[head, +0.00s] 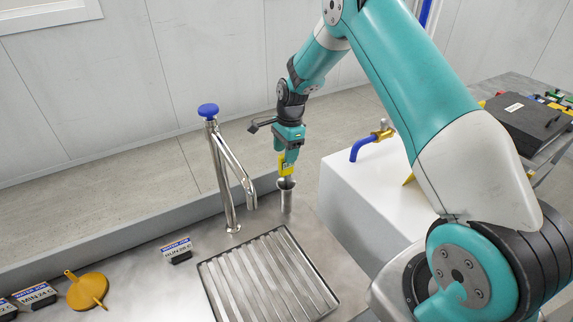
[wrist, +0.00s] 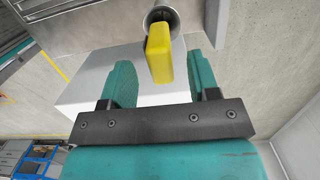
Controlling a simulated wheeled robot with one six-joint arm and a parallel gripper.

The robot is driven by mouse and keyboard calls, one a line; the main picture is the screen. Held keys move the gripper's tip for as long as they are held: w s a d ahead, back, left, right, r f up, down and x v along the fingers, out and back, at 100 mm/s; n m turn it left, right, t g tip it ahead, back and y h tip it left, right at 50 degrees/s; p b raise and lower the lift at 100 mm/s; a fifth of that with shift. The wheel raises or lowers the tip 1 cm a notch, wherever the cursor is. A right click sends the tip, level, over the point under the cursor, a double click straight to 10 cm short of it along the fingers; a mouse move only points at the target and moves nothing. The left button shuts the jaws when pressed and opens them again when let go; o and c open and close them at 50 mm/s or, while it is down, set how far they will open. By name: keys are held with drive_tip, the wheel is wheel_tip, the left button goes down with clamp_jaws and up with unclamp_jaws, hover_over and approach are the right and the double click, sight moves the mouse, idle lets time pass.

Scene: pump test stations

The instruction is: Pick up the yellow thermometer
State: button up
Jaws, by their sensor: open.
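The yellow thermometer (head: 285,166) stands upright in a narrow metal holder (head: 287,200) beside the drain grate. In the wrist view its yellow head (wrist: 159,55) sits between the two teal fingers, with a gap on each side. The round metal mouth of the holder shows behind it. My gripper (head: 287,156) is open and points down over the thermometer from above. The thermometer's lower part is hidden inside the holder.
A steel tap with a blue knob (head: 208,110) stands left of my gripper. A ribbed drain grate (head: 268,275) lies in front. A white block (head: 350,205) with a blue-spouted brass tap (head: 370,142) stands right. A yellow funnel (head: 87,291) and small labelled signs (head: 177,250) are at left.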

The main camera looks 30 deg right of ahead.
drive_tip(key=shift+f+p, duration=1)
drive_tip(key=shift+f, duration=1.25)
drive_tip(key=c, duration=1)
drive_tip(key=shift+r, duration=0.15)
